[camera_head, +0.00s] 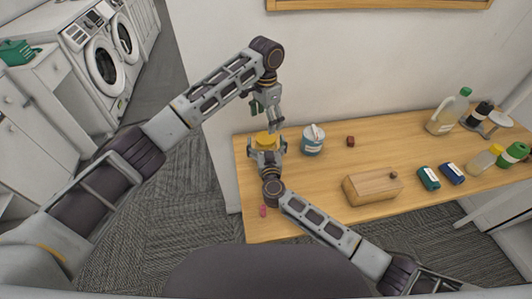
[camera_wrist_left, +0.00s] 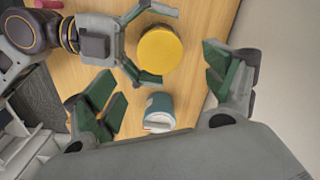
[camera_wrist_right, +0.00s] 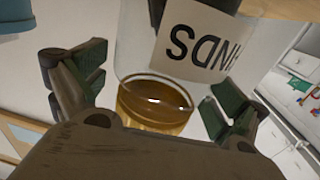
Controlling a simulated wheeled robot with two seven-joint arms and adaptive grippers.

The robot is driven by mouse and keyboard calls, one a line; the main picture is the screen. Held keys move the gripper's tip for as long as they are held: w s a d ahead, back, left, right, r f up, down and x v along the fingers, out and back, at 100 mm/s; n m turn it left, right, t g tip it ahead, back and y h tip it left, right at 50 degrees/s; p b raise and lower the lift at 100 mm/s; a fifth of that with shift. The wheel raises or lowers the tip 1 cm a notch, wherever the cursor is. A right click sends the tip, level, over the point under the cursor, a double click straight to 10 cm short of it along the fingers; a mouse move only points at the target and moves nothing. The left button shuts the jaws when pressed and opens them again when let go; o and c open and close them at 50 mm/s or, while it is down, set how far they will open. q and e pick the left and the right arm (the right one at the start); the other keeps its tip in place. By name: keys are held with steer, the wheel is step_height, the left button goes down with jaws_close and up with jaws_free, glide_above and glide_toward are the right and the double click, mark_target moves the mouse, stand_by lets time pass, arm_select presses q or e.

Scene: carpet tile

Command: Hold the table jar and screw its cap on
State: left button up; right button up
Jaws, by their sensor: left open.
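The table jar is clear glass with a white lettered label (camera_wrist_right: 195,40), seen upside down in the right wrist view. Its round yellow cap (camera_head: 265,138) is at the jar's top; I cannot tell how firmly it sits. The cap also shows from above in the left wrist view (camera_wrist_left: 160,50). My right gripper (camera_head: 267,155) is around the jar with its fingers on either side; a gap shows beside a finger in the right wrist view (camera_wrist_right: 155,85), so it looks open. My left gripper (camera_head: 273,122) is open and empty above the cap, its fingers pointing down.
A blue-grey tin (camera_head: 312,142) stands just right of the jar. A wooden box (camera_head: 372,187), a small dark red block (camera_head: 350,141) and a pink item (camera_head: 263,210) are on the table (camera_head: 330,215). Several bottles stand at the right end. The wall rises behind.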

steer(key=c, duration=1.4)
arm_select(q)
steer(key=o, duration=0.3)
arm_select(e)
steer(key=c, duration=0.6)
arm_select(q)
steer(key=shift+o, duration=0.2)
arm_select(e)
steer(key=shift+o, duration=0.2)
arm_select(q)
step_height(320, 180, up, 12)
arm_select(e)
steer(key=o, duration=2.1)
steer(key=shift+c, duration=0.2)
